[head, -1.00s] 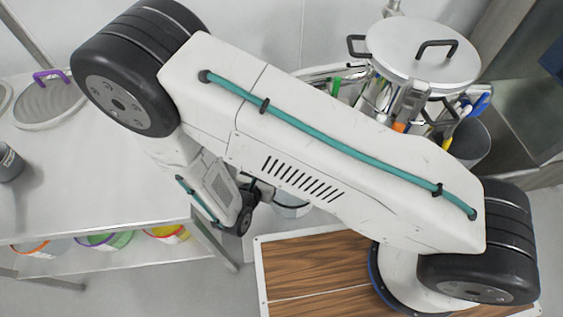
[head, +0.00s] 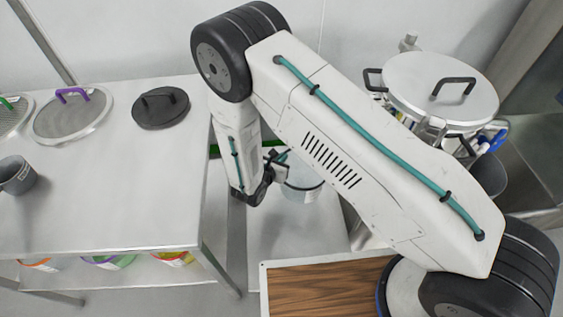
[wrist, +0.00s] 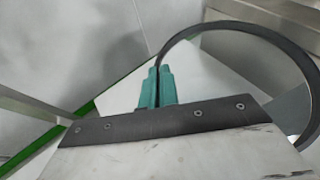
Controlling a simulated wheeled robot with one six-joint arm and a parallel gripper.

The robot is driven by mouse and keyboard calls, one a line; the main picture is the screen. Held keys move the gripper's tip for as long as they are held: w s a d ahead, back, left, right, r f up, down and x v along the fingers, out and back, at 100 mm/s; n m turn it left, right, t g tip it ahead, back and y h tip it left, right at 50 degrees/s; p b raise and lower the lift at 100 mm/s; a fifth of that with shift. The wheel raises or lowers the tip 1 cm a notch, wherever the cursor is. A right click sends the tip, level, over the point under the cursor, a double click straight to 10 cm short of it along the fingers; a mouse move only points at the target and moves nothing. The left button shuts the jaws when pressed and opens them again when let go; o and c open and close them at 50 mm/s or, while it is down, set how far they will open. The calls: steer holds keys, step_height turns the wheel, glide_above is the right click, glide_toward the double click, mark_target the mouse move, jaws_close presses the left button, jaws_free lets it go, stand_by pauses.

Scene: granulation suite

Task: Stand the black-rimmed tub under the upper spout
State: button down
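The black-rimmed tub (head: 303,186) is a pale tub with a dark rim, partly hidden behind my arm in the head view. Its black rim (wrist: 238,27) curves across the right of the wrist view. My gripper (head: 280,160) is at the tub's left rim. In the wrist view its teal fingers (wrist: 156,86) are close together where the rim meets them, and they look shut on it. The tub looks upright; its base is hidden, so I cannot tell its height above the surface below. I cannot make out the upper spout in either view.
A lidded steel vessel (head: 440,90) stands at the right, with a grey bin (head: 487,178) beside it. A steel table (head: 110,200) at the left holds a dark lid (head: 160,108), a purple-handled sieve (head: 72,118) and a grey cup (head: 16,177). Coloured-rim tubs sit on its lower shelf.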

steer(key=f, duration=0.1)
steer(key=w+f, duration=0.1)
steer(key=f, duration=0.1)
steer(key=shift+w+d+f, duration=0.1)
steer(key=shift+d+f, duration=0.05)
steer(key=shift+f, duration=0.15)
steer(key=c, duration=1.6)
jaws_free()
steer(key=shift+c, duration=0.2)
steer(key=v, duration=0.7)
steer(key=shift+s, duration=0.25)
steer(key=shift+r, duration=0.15)
